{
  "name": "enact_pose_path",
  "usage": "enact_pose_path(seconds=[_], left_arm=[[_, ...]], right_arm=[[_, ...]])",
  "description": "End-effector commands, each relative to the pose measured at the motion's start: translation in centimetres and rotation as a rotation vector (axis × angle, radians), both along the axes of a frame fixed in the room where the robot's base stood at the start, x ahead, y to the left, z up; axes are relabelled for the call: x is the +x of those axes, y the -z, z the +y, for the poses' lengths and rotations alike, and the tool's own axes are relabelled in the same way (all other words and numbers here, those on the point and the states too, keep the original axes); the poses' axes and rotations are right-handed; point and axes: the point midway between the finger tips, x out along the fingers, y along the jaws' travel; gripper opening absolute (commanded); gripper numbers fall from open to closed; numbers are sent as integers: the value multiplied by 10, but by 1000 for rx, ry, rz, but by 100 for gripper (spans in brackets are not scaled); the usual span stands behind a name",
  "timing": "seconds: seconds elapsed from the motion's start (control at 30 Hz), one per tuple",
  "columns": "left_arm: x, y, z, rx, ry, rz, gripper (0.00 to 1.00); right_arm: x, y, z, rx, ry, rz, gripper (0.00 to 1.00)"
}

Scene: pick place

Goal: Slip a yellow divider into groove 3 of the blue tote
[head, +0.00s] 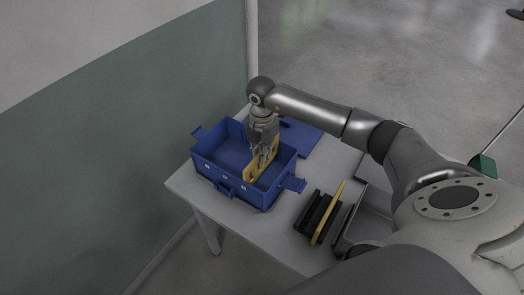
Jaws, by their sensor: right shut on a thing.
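The blue tote (210,173) stands open on the table, with small pale marks along its near wall. A yellow divider (250,174) is upright in the tote's opening, towards its right part. My right gripper (264,153) is above the tote and shut on the top of this divider. The divider's lower edge is hidden behind the tote wall, and I cannot tell which groove it lines up with. Another yellow divider (329,213) stands tilted in a black rack (310,214) to the right of the tote. My left gripper is not in view.
The light table (255,229) has little bare room around the tote. A flat blue panel (303,139) lies behind the tote. A grey-green wall (120,130) is close on the left. A dark tray-like edge (350,220) is right of the rack.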

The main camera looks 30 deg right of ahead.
Motion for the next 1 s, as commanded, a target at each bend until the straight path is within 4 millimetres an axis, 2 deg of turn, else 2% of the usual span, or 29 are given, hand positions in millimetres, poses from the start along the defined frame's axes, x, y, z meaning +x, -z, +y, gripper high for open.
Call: enact_pose_path(seconds=[0.6, 0.97, 1.0], left_arm=[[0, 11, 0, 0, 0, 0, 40], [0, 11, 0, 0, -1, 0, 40], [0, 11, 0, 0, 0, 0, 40]], right_arm=[[0, 16, 0, 0, 0, 0, 0], [0, 16, 0, 0, 0, -1, 0], [0, 16, 0, 0, 0, -1, 13]])
